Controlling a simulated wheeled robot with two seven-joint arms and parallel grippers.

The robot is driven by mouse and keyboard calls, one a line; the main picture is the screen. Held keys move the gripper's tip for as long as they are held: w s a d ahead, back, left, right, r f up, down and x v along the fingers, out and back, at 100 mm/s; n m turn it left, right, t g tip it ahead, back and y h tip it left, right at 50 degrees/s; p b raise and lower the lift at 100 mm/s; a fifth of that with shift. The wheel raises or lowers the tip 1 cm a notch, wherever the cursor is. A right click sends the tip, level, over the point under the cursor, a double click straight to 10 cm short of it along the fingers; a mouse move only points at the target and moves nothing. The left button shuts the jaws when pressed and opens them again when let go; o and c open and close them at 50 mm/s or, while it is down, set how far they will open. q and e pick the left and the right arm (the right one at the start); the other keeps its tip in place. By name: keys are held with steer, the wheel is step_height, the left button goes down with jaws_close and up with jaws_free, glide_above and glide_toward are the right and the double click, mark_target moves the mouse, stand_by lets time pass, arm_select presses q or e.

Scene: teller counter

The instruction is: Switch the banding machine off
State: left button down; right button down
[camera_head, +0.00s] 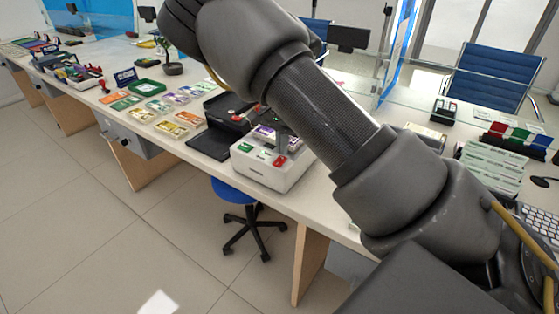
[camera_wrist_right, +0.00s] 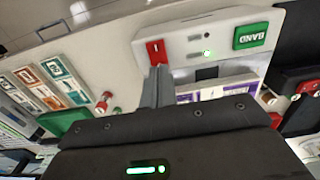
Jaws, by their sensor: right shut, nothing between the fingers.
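The banding machine (camera_head: 262,176) is a white box on the counter in the head view, with a green button (camera_head: 245,147) at its left and a red switch (camera_head: 280,161) at its right. In the wrist view its front (camera_wrist_right: 182,52) appears upside down, with the green BAND button (camera_wrist_right: 251,36), a lit green lamp (camera_wrist_right: 207,53) and the red switch (camera_wrist_right: 154,51). My right gripper (camera_wrist_right: 158,73) is shut and empty, its fingertips right at the red switch; I cannot tell whether they touch. In the head view my right arm partly covers the machine. My left gripper is out of view.
Purple banknotes (camera_wrist_right: 216,91) lie in the machine. A black device (camera_head: 225,112) with a red knob stands left of it, and several banknote bundles (camera_head: 172,129) lie further left. A blue stool (camera_head: 232,190) stands below the counter.

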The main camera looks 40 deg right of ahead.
mark_target(282, 158)
steer(key=shift+f+b, duration=0.5)
steer(key=shift+f, duration=0.35)
steer(key=shift+r, duration=0.1)
steer(key=shift+r+p, duration=2.65)
steer(key=shift+r, duration=0.85)
